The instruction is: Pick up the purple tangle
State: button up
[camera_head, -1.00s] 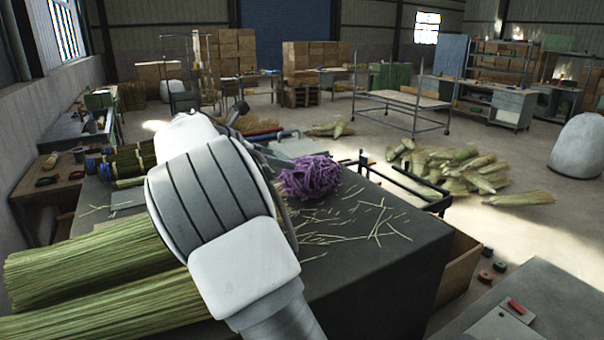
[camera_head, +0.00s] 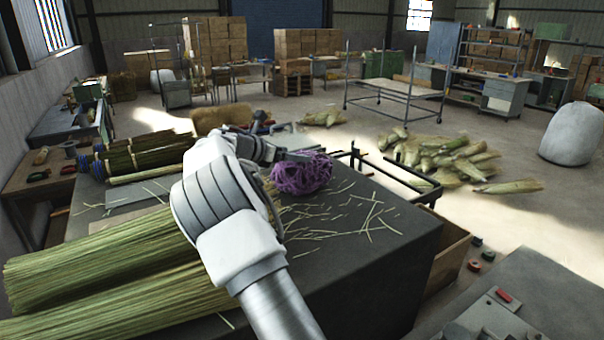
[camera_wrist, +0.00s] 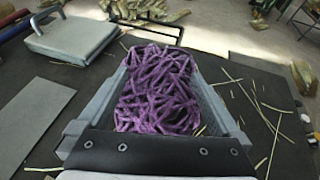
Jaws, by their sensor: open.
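The purple tangle (camera_head: 303,173) is a loose ball of purple cord on the dark tabletop (camera_head: 385,265). My gripper (camera_head: 288,158) is at the tangle, and my arm hides part of it in the head view. In the wrist view the tangle (camera_wrist: 158,92) lies between the two grey fingers of my gripper (camera_wrist: 155,75). The fingers are open, one along each side of it. I cannot tell whether they touch it. The tangle appears to rest on the table.
Large straw bundles (camera_head: 100,265) lie at the left of the table. Loose straws (camera_head: 365,212) are scattered right of the tangle. A black metal frame (camera_head: 405,180) stands beyond the right edge. A grey flat block (camera_wrist: 75,38) sits at the upper left in the wrist view.

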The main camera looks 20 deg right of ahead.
jog(key=p+x, duration=0.1)
jog(key=x, duration=0.4)
jog(key=shift+f, duration=0.1)
jog(key=shift+a, duration=0.1)
grip_shut()
